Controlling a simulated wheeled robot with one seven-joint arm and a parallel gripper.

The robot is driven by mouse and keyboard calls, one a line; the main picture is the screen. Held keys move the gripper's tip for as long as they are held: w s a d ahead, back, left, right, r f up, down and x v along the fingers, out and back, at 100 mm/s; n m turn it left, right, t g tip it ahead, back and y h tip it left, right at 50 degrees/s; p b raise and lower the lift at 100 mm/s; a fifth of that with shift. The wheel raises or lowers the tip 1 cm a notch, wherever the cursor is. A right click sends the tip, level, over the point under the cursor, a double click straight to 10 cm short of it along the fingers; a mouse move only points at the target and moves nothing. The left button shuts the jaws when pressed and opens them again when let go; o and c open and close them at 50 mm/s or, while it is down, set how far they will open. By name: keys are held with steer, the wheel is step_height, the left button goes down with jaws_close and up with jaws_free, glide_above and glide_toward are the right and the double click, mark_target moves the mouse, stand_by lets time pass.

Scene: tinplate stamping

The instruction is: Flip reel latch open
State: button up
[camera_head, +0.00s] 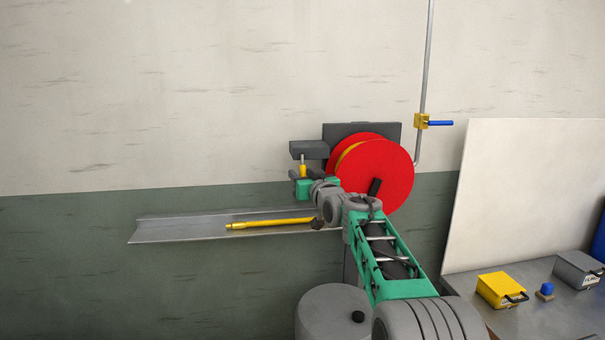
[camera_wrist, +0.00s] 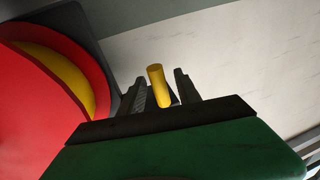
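The red reel (camera_head: 385,170) with a yellow band is mounted on a dark grey plate on the wall. It also shows at the left of the wrist view (camera_wrist: 30,110). A short upright yellow peg (camera_head: 303,168), apparently the latch, stands below a grey block left of the reel. In the wrist view the yellow peg (camera_wrist: 157,82) is between the two dark fingers of my gripper (camera_wrist: 165,92). The fingers are apart, with a narrow gap visible on the right side of the peg. In the head view my gripper (camera_head: 303,181) is just below the block, its fingertips hard to make out.
The grey block (camera_head: 309,150) overhangs the peg closely. A metal trough (camera_head: 180,230) with a yellow rod (camera_head: 268,223) extends left below. A pipe with a blue-handled valve (camera_head: 422,121) rises at right. A table (camera_head: 540,318) at lower right holds a yellow box (camera_head: 500,290).

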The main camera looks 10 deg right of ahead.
steer(key=shift+c, duration=0.3)
jaws_close()
stand_by(1.1)
